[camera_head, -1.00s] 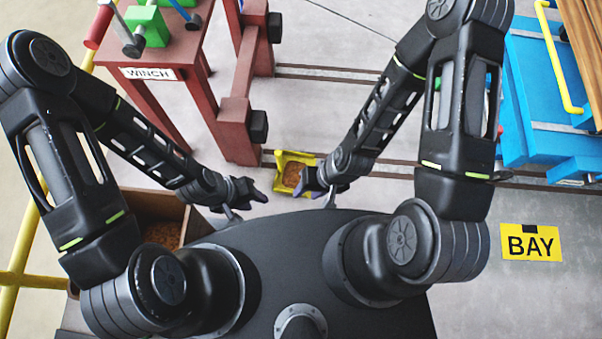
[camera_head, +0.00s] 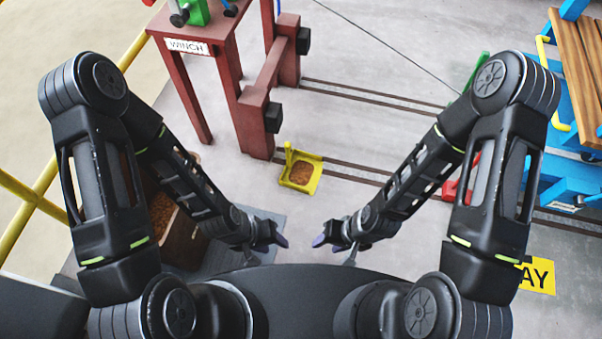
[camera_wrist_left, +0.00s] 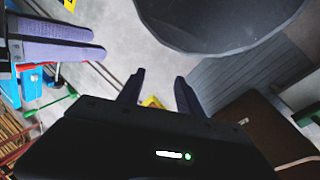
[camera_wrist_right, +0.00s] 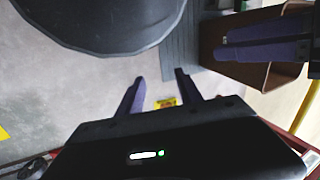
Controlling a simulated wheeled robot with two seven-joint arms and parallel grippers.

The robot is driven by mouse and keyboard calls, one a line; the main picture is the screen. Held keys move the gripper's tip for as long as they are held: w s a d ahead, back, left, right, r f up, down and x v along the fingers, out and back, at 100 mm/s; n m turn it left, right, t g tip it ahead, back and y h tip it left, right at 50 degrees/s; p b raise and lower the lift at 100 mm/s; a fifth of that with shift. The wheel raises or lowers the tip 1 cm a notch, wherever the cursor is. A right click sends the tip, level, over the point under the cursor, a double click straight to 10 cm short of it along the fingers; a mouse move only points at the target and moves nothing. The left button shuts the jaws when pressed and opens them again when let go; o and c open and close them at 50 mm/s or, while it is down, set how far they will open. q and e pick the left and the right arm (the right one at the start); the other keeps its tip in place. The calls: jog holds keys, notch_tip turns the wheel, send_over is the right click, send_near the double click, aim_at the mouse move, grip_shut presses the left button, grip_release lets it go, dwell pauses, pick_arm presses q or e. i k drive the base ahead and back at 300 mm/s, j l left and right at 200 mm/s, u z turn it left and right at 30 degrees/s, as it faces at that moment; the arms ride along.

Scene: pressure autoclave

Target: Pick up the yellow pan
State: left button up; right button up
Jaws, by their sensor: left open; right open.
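The yellow pan (camera_head: 301,172) lies on the floor beside the red winch frame, with brown grainy material inside and an upright yellow handle at its far left corner. A small part of the pan shows between the fingers in the left wrist view (camera_wrist_left: 152,102) and in the right wrist view (camera_wrist_right: 166,102). My left gripper (camera_head: 280,240) is open and empty, nearer to me than the pan and to its left. My right gripper (camera_head: 320,240) is open and empty, nearer to me and slightly right of the pan. Neither touches the pan.
The red winch stand (camera_head: 215,45) is behind and left of the pan. Floor rails (camera_head: 375,95) run beside it. A brown box (camera_head: 183,238) with grainy material stands left, near a yellow railing (camera_head: 50,172). Blue equipment (camera_head: 560,185) is at right.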

aim_at(302, 172)
jog(key=u, duration=0.4)
jog(key=k+u, duration=0.1)
jog(key=u, duration=0.65)
jog(key=k+u, duration=0.15)
jog(key=u, duration=0.2)
jog(key=z, duration=1.45)
jog(key=i+j+z, duration=0.1)
jog(key=z, duration=0.3)
jog(key=i+j+z, duration=0.2)
jog(key=z, duration=0.2)
jog(key=i+j+z, duration=0.2)
jog(key=z, duration=0.2)
jog(key=i, duration=0.05)
